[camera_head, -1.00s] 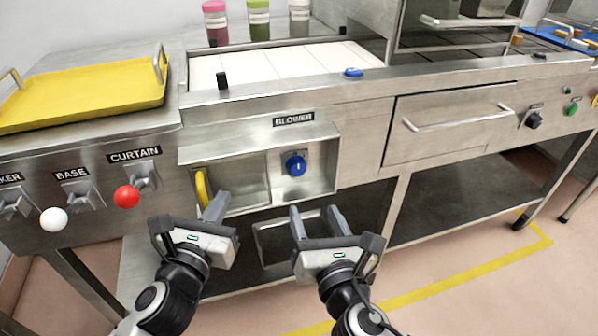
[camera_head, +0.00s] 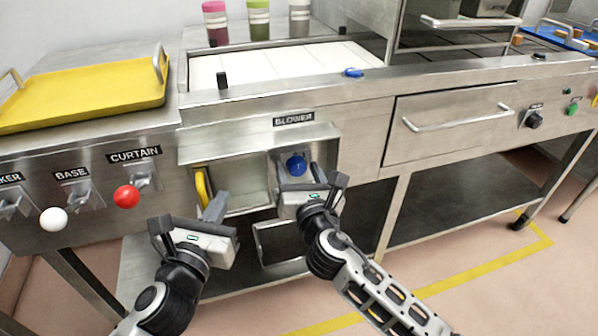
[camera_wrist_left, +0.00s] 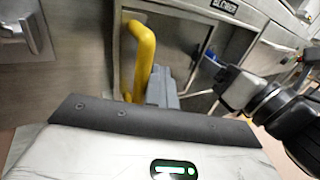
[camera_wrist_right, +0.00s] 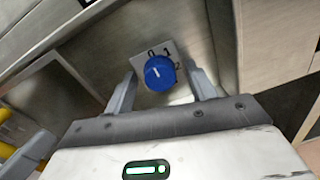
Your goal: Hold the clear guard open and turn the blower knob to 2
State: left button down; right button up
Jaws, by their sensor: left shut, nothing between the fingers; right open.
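The blue blower knob (camera_head: 296,165) sits on a pale plate in the recess under the BLOWER label. In the right wrist view the knob (camera_wrist_right: 159,72) shows a white pointer line by the 0 and 1 marks. My right gripper (camera_head: 300,180) is open, its fingers (camera_wrist_right: 163,84) either side of the knob; contact cannot be told. The yellow handle (camera_head: 202,187) stands at the recess's left end. The clear guard's pane is hard to make out; no pane visibly covers the knob. My left gripper (camera_head: 214,207) is shut and empty, fingers close right of the handle (camera_wrist_left: 144,62).
CURTAIN and BASE levers with a red ball (camera_head: 126,197) and a white ball (camera_head: 53,219) lie left of the recess. A drawer (camera_head: 448,130) with a bar handle is at right. A yellow tray (camera_head: 85,91) stands on top. A lower shelf (camera_head: 455,203) lies beneath.

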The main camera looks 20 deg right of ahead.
jog(key=c, duration=1)
jog(key=m, duration=0.4)
jog(key=shift+m, duration=0.3)
jog(key=m, duration=0.9)
jog(key=shift+m+g, duration=0.3)
jog(key=shift+m, duration=0.1)
jog(key=m+y, duration=0.1)
jog(key=m, duration=0.3)
jog(key=shift+m, duration=0.3)
jog(key=shift+d, duration=0.1)
